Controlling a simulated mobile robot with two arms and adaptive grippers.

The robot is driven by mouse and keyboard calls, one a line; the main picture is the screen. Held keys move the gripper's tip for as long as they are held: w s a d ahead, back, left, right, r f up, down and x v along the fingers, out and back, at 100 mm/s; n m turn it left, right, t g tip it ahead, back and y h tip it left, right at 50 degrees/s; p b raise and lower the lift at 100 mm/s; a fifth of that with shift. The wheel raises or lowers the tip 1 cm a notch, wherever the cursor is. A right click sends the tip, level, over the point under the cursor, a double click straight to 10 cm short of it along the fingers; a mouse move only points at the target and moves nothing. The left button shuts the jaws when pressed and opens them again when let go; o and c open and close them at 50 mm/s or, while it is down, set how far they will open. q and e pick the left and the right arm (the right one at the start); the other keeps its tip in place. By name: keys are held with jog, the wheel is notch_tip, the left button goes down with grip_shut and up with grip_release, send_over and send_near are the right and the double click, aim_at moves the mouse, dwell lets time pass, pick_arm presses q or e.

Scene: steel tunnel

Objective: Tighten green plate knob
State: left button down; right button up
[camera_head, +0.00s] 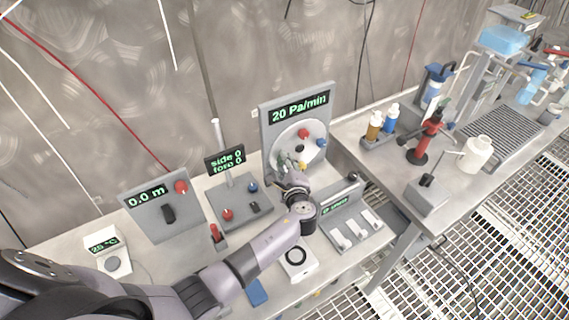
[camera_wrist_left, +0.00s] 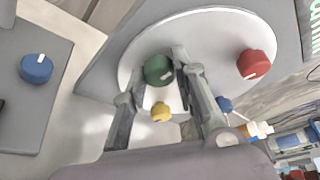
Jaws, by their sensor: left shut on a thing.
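The green knob (camera_wrist_left: 158,69) sits on the round white plate (camera_wrist_left: 205,28) in the left wrist view, with a white mark on its face. My left gripper (camera_wrist_left: 161,71) is shut on it, one finger at each side. In the head view my left gripper (camera_head: 286,162) reaches the lower left of the plate (camera_head: 314,129) and mostly hides the green knob. The plate also bears a red knob (camera_wrist_left: 253,64), a blue knob (camera_wrist_left: 224,104) and a yellow knob (camera_wrist_left: 160,111). The display (camera_head: 300,107) above it reads 20 Pa/min. My right gripper is not in view.
A small panel (camera_head: 238,203) with red and blue knobs stands left of the plate, its display (camera_head: 225,161) reading side 0, toro 0. A switch box (camera_head: 357,225) stands at the right, near my wrist. A white device (camera_head: 297,261) lies beside my forearm.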

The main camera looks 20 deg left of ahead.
pick_arm(q)
jog(key=shift+d+r+m+g+y+p, duration=0.1)
jog(key=shift+m+g+y+p, duration=0.15)
jog(key=shift+m+g+p, duration=0.8)
jog(key=shift+m+g+y+p, duration=0.25)
jog(key=shift+m+g+p, duration=0.2)
jog(key=shift+m+p, duration=1.1)
jog(key=c, duration=1.3)
grip_release()
